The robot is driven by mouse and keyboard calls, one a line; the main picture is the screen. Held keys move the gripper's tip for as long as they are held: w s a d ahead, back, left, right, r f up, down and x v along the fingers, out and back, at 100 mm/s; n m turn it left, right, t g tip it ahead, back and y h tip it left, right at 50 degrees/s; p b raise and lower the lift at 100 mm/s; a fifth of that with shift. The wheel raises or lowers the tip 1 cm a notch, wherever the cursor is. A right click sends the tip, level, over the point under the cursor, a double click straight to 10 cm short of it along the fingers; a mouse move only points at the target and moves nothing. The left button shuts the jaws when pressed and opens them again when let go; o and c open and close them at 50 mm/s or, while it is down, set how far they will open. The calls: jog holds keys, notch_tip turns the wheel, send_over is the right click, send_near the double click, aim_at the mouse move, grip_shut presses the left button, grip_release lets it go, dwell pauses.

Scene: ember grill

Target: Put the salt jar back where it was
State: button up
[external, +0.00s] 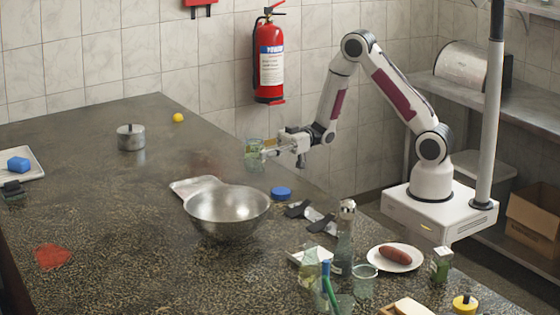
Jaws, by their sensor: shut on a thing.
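My gripper (267,153) points left and is shut on a small clear glass jar (252,155) with a greenish-yellow tint. It holds the jar above the right part of the dark counter, behind the steel bowl. The jar looks upright. I cannot read any label on it or tell whether salt is inside. A small green jar (441,264) stands at the front right, beside the plate with the sausage. A clear glass (364,280) stands left of that plate.
A large steel bowl (228,212) stands mid-counter, with a blue lid (281,193) to its right. A tall grinder (345,235), bottles and a white plate (413,262) crowd the front right. A steel pot (131,137) stands at the back. The left-middle counter (110,205) is mostly clear.

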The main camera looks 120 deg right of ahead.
aim_at(260, 163)
jog(key=shift+f, duration=0.1)
jog(key=shift+f, duration=1.95)
jog(key=shift+f, duration=0.1)
jog(key=o, duration=1.3)
jog(key=shift+f, duration=0.1)
jog(key=shift+c, duration=0.2)
jog(key=shift+r, duration=0.2)
jog(key=shift+s+d, duration=0.25)
jog(key=shift+s, duration=1.75)
jog(key=shift+s+d, duration=0.25)
jog(key=shift+s, duration=1.7)
jog(key=shift+s+d, duration=0.25)
jog(key=shift+s, duration=1.75)
